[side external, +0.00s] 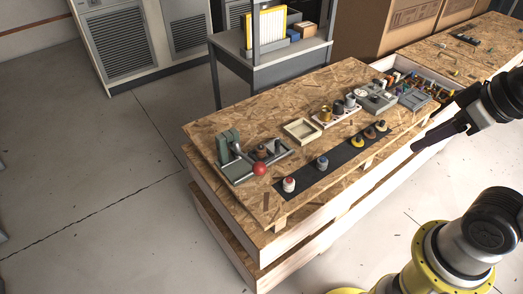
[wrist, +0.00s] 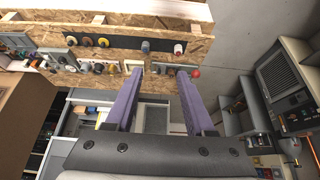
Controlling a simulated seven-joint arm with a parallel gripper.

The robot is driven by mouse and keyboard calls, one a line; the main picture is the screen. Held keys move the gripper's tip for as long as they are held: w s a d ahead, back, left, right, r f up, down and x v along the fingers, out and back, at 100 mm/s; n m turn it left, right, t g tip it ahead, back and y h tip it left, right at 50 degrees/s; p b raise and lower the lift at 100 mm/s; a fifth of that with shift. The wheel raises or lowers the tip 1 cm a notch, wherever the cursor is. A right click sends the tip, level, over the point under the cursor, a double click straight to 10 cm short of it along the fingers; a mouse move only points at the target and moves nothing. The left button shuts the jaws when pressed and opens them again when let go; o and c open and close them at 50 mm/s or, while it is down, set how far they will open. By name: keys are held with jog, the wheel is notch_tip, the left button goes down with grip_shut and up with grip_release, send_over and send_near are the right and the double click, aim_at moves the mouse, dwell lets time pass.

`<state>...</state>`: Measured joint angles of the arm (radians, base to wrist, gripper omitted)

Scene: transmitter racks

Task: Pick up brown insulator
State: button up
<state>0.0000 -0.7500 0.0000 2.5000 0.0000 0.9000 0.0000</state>
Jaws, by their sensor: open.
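A small brown insulator (side external: 370,131) appears to stand on the black strip (side external: 338,161) along the front of the wooden bench. It stands between a yellow insulator (side external: 357,142) and a dark-topped one (side external: 381,126). In the wrist view it seems to be the brownish piece (wrist: 85,41) at upper left, too small to be sure. A blue-topped insulator (side external: 322,162) and a red-topped one (side external: 289,184) stand farther left on the strip. My gripper (side external: 416,149) is open and empty, in front of the bench and apart from everything; its purple fingers (wrist: 159,73) show in the wrist view.
A lever fixture with a red ball (side external: 259,169) and a brownish piece (side external: 261,152) sits at the bench's left end. A shallow tray (side external: 301,131), a white rack (side external: 337,117) and grey boxes (side external: 378,97) stand behind the strip. A grey cart (side external: 272,62) is behind the bench.

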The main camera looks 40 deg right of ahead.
jog(key=o, duration=0.4)
